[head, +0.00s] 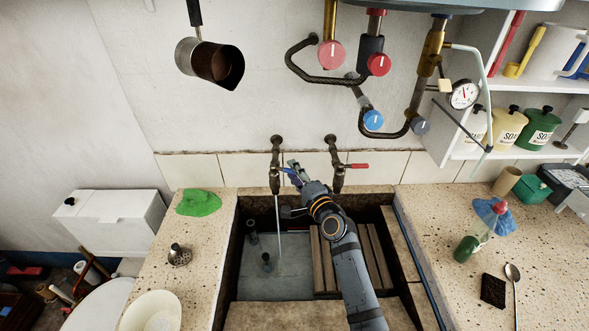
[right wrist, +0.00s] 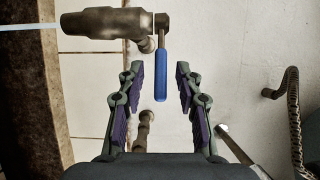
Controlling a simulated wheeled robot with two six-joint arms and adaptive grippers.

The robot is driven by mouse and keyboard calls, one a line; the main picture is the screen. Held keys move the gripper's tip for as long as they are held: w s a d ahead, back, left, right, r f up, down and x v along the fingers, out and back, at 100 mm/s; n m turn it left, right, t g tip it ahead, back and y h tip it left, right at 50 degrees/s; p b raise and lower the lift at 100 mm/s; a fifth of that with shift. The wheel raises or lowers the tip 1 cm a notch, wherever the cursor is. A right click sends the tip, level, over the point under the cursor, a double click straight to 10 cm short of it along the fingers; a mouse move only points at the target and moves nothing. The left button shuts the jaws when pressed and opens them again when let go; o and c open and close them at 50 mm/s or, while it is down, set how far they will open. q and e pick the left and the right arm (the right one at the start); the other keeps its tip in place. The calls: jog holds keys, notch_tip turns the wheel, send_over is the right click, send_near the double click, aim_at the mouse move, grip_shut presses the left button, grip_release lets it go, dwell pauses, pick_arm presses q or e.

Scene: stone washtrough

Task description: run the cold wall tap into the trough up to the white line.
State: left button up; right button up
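The cold wall tap (head: 275,178) is the left of two brass taps above the trough. Its blue lever (right wrist: 160,76) stands out from the tap body (right wrist: 104,22) in the right wrist view. A thin pale stream (head: 279,235) runs from its spout into the trough (head: 229,268); it also shows in the wrist view (right wrist: 28,26). Grey-blue water (head: 275,287) seems to cover the trough's floor; its depth is unclear. I cannot make out the white line. My right gripper (head: 294,172) is open and empty, its fingers (right wrist: 160,72) apart on either side of the blue lever. My left gripper is out of view.
A red-levered tap (head: 337,178) is close on the right. A wooden slatted rack (head: 322,262) and dark upright plugs (head: 252,236) stand in the trough. A green cloth (head: 198,202) lies on the left ledge; a green bottle (head: 470,246) stands on the right counter.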

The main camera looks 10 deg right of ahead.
jog(key=shift+w+a, duration=0.2)
jog(key=shift+w, duration=0.4)
jog(key=shift+s, duration=0.1)
grip_shut()
